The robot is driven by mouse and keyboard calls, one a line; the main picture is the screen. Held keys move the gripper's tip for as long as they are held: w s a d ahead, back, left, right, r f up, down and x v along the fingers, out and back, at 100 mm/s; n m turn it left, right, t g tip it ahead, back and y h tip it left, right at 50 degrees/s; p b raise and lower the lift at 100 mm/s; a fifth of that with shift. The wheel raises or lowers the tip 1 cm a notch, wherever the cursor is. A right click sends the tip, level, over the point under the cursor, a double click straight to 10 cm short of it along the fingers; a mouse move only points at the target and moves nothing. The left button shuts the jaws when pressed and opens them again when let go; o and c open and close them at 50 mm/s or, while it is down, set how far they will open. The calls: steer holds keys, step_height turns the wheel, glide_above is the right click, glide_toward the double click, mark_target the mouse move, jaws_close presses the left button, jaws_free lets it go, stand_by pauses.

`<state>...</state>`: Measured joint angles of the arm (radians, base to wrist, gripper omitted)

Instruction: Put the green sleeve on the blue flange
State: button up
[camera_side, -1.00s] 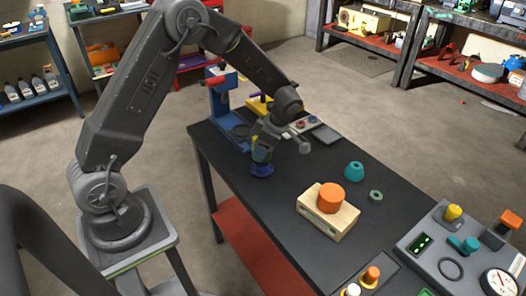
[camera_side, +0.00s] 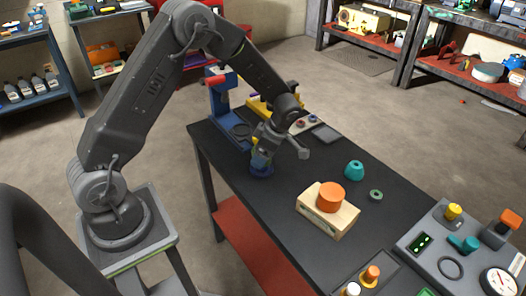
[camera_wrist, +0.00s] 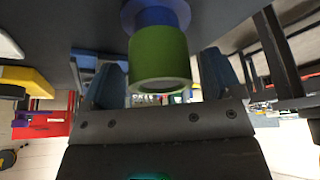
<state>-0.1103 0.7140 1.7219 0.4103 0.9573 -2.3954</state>
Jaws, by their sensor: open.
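The green sleeve (camera_wrist: 160,58) is a short cylinder in the wrist view, in line with the blue flange (camera_wrist: 157,15) and meeting it. The flange's blue collar and wider base show beyond the sleeve. In the side view the blue flange (camera_side: 261,171) stands on the dark table, with the sleeve mostly hidden behind my gripper (camera_side: 264,152). In the wrist view my gripper (camera_wrist: 160,75) is open. Its two blue fingers lie to the left and right of the sleeve, with gaps visible on both sides.
A wooden block (camera_side: 342,216) with an orange cylinder (camera_side: 330,195) stands on the table to the right. A teal part (camera_side: 354,170) and a small green ring (camera_side: 376,195) lie beyond it. A blue press-like stand (camera_side: 222,105) is behind my gripper. The table between flange and block is clear.

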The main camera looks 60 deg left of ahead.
steer(key=s+d+r+m+t, duration=0.1)
steer(key=d+r+m, duration=0.2)
steer(key=r, duration=0.6)
steer(key=s+d+r+m+t, duration=0.1)
steer(key=d+r+m, duration=0.2)
steer(key=r, duration=0.7)
steer(key=s+d+r+m+t+h, duration=0.1)
steer(key=s+d+r+m+t, duration=0.1)
steer(key=s+m, duration=0.7)
steer(key=s+d+r+m+t+h, duration=0.2)
steer(key=s+r+m+t, duration=0.1)
steer(key=s+m, duration=0.6)
steer(key=shift+s+d+r+m+t+h, duration=0.2)
steer(key=shift+d+r+m+t+h, duration=0.1)
steer(key=shift+m+t, duration=0.35)
